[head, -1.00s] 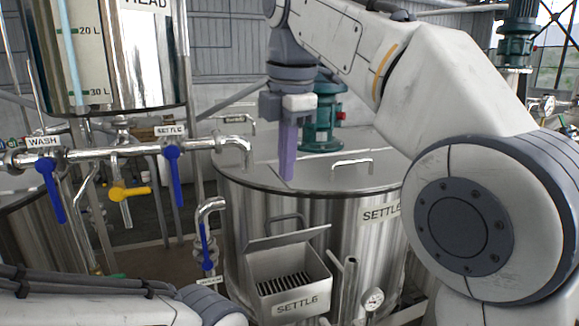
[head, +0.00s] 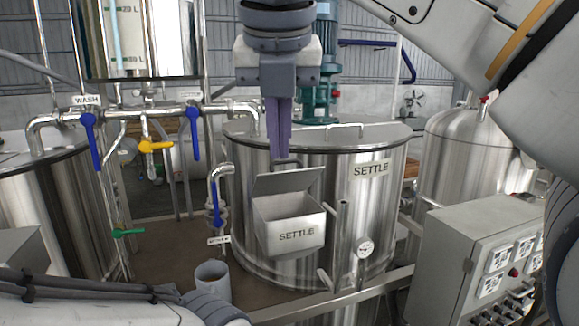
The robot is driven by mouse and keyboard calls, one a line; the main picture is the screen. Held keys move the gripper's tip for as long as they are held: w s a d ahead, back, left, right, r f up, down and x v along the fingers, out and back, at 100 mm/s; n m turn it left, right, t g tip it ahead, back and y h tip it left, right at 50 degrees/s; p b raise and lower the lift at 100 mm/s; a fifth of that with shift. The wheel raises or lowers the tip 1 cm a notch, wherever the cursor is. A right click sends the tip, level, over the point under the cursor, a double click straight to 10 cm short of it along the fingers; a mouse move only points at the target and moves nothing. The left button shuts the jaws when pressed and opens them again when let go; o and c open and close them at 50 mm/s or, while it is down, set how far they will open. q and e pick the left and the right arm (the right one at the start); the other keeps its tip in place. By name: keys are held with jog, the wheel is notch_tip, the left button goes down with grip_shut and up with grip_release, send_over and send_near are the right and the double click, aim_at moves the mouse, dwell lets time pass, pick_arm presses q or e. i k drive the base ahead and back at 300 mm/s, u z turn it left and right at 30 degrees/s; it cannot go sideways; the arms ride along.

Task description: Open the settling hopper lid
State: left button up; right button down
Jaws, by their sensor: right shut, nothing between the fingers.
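The settling hopper (head: 296,236) is a steel box marked SETTLE on the front of the large SETTLE tank (head: 340,210). Its flat lid (head: 289,181) stands raised and tilted at the back of the box, leaving a gap above the front rim. A bar handle (head: 286,162) shows at the lid's upper edge, partly behind my fingertips. My right gripper (head: 279,153) points down with its purple fingers together and empty, just above the lid in the picture. I cannot tell whether it touches the handle. My left gripper is out of view.
Pipes with blue WASH (head: 91,138) and SETTLE (head: 193,130) valve handles and a yellow one (head: 155,146) stand at left. A gauge (head: 365,248) and a short upright pipe (head: 340,235) are close right of the hopper. A control cabinet (head: 480,258) stands at right.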

aim_at(280, 182)
jog(key=z, duration=1.55)
jog(key=i, duration=1)
jog(key=u, duration=2.15)
